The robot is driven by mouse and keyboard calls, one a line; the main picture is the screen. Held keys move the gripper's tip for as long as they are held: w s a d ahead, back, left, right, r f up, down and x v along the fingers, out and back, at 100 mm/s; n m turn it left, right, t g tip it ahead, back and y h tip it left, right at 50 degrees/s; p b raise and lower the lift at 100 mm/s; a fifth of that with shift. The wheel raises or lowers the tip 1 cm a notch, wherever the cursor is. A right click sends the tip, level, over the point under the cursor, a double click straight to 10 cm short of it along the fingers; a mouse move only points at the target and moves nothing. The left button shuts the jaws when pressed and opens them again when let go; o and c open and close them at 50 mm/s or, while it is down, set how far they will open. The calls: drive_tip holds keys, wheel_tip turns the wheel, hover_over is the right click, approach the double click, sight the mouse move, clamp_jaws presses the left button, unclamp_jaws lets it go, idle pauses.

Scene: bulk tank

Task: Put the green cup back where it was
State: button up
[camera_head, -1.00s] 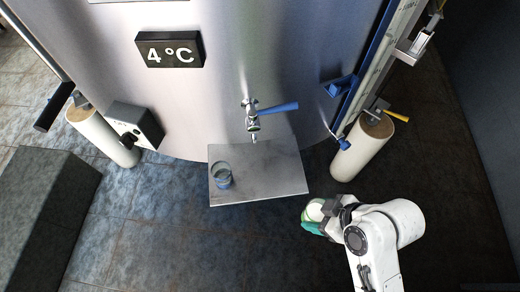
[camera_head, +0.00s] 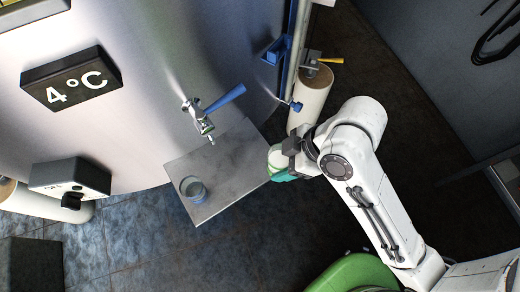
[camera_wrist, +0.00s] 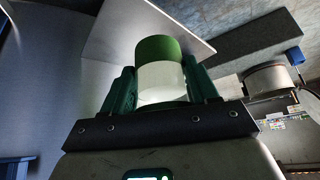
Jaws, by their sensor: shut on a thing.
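The green cup (camera_wrist: 158,47) is in my gripper (camera_wrist: 161,88), between its two dark green fingers. In the wrist view one part of the cup is green and the part nearer the gripper is whitish. In the head view the cup (camera_head: 276,156) is partly hidden by my gripper (camera_head: 282,166), which is shut on it. The cup is at the right edge of the metal shelf (camera_head: 235,150) in the picture; I cannot tell whether it touches the shelf. A clear cup with a blue band (camera_head: 194,190) stands at the shelf's left end.
A tap with a blue handle (camera_head: 222,98) sticks out of the steel tank (camera_head: 130,130) over the shelf. A pale post (camera_head: 307,98) with a yellow lever stands behind my gripper. A control box (camera_head: 70,176) is at left. The shelf's middle is clear.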

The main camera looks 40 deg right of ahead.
drive_tip(key=w+f, duration=0.4)
drive_tip(key=w, duration=0.1)
drive_tip(key=w+f, duration=0.3)
drive_tip(key=shift+w+d+f, duration=0.1)
drive_tip(key=shift+w+d, duration=0.15)
drive_tip(key=shift+d, duration=0.15)
drive_tip(key=shift+w+f, duration=0.15)
drive_tip(key=shift+f, duration=1.6)
drive_tip(key=shift+f, duration=0.15)
drive_tip(key=o, duration=1.2)
